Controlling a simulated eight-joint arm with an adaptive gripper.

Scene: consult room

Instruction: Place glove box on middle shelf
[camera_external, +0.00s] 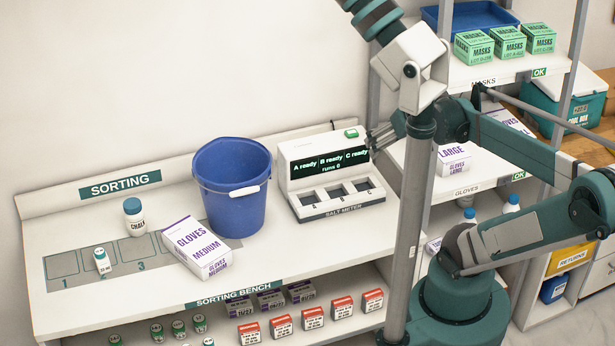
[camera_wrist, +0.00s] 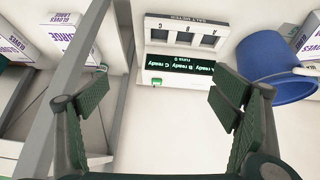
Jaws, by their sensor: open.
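The white and purple glove box (camera_external: 195,246), marked medium, lies on the sorting bench in front of the blue bucket. Part of a white and purple box (camera_wrist: 309,45) shows at the right edge of the wrist view, beyond the bucket. The middle shelf (camera_external: 470,183), labelled gloves, holds a large glove box (camera_external: 453,157) and another glove box (camera_external: 508,118), partly behind my arm. My gripper (camera_external: 375,138) is at the right side of the salt meter, away from the medium box. In the wrist view my gripper (camera_wrist: 160,100) is open with nothing between its fingers.
The salt meter (camera_external: 330,170) and blue bucket (camera_external: 232,195) stand on the bench. A chalk bottle (camera_external: 134,217) and a small bottle (camera_external: 102,261) stand at left. A grey rack post (camera_wrist: 75,65) is close to my gripper. Mask boxes (camera_external: 508,41) sit on the upper shelf.

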